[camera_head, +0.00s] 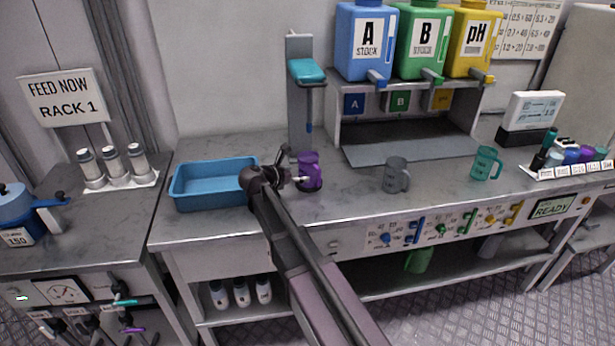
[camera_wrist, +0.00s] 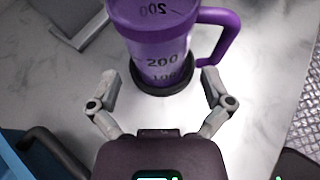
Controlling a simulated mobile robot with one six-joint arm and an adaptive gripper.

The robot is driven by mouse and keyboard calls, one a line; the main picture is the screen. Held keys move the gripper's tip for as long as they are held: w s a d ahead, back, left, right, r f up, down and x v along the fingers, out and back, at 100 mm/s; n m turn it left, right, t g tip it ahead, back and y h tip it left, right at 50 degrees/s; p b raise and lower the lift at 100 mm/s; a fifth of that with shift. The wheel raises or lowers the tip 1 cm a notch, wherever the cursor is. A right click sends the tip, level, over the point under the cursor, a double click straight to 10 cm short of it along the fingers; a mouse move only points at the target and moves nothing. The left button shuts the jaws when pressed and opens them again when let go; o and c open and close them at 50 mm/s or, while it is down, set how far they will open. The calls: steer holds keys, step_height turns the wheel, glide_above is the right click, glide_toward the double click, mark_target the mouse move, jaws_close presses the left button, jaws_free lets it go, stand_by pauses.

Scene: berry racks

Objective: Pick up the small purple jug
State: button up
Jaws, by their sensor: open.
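The small purple jug (camera_head: 310,171) stands upright on the grey worktop, just right of my gripper (camera_head: 285,167) in the head view. In the wrist view the purple jug (camera_wrist: 158,45) has a dark base ring, volume marks including 200, and its handle to the right; its top is cut off by the frame. My gripper (camera_wrist: 162,90) is open. Its two fingers stand apart at either side of the jug's lower part, the right one near the bottom of the handle.
A blue tray (camera_head: 213,203) lies left of my gripper. A grey jug (camera_head: 396,176) and a teal jug (camera_head: 486,164) stand to the right. A stand with a teal top (camera_head: 307,72) rises behind the purple jug, beside a shelf (camera_head: 345,126) bearing blue, green and yellow containers.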

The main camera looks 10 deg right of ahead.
mark_target(301, 173)
steer(key=shift+w+d, duration=0.1)
steer(key=shift+d, duration=0.05)
steer(key=b+x, duration=0.1)
steer(key=x, duration=0.2)
steer(key=shift+w+d+f+b, duration=0.1)
steer(key=shift+w+f+b, duration=0.1)
steer(key=shift+f+b, duration=0.1)
steer(key=shift+w+d+f, duration=0.2)
steer(key=shift+w+d, duration=0.2)
steer(key=shift+d, duration=0.2)
steer(key=c, duration=0.9)
steer(key=shift+r, duration=0.15)
